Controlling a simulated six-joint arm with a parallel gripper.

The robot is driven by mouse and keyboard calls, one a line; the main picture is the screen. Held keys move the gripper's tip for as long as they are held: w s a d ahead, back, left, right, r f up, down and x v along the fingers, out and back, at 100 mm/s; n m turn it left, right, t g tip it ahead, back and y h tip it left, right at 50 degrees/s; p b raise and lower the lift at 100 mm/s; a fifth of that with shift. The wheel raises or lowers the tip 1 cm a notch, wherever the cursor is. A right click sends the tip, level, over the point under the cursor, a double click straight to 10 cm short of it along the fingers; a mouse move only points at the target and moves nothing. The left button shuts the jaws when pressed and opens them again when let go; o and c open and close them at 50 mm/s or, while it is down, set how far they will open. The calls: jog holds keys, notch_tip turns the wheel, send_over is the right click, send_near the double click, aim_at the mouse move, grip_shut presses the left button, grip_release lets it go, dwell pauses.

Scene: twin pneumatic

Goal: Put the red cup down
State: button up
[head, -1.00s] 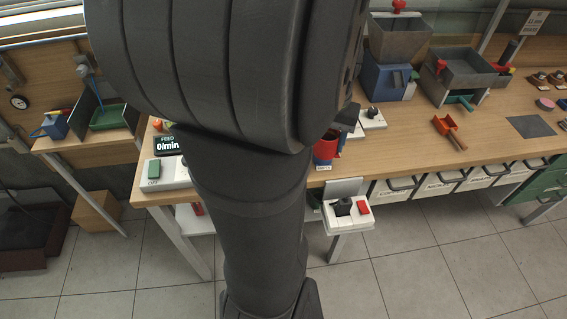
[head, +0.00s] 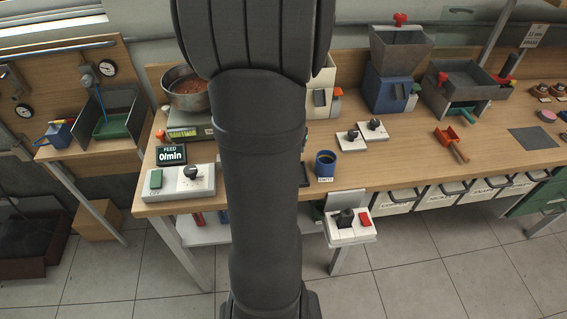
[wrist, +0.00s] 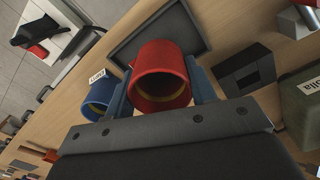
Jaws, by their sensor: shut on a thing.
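The red cup (wrist: 158,56) is between the two fingers of my gripper (wrist: 160,88) in the wrist view. My gripper is shut on it, and its open mouth with a yellowish inside faces the camera. Beyond the cup lies a dark square tray or mat (wrist: 140,41); I cannot tell whether the cup touches it. In the head view my arm hides the red cup and the gripper. A blue cup (head: 325,165) with a label stands upright on the bench, and it shows beside the left finger in the wrist view (wrist: 97,96).
Two white switch plates (head: 351,140) lie behind the blue cup. A white control box (head: 348,228) sticks out at the bench's front edge. A scale with a steel bowl (head: 187,95) and a feed display (head: 171,155) stand left.

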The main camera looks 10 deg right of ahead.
jog(key=shift+f, duration=1.6)
jog(key=shift+f, duration=0.1)
jog(key=o, duration=1.1)
notch_tip(320, 180, up, 12)
jog(key=shift+r, duration=0.15)
jog(key=shift+f, duration=5.15)
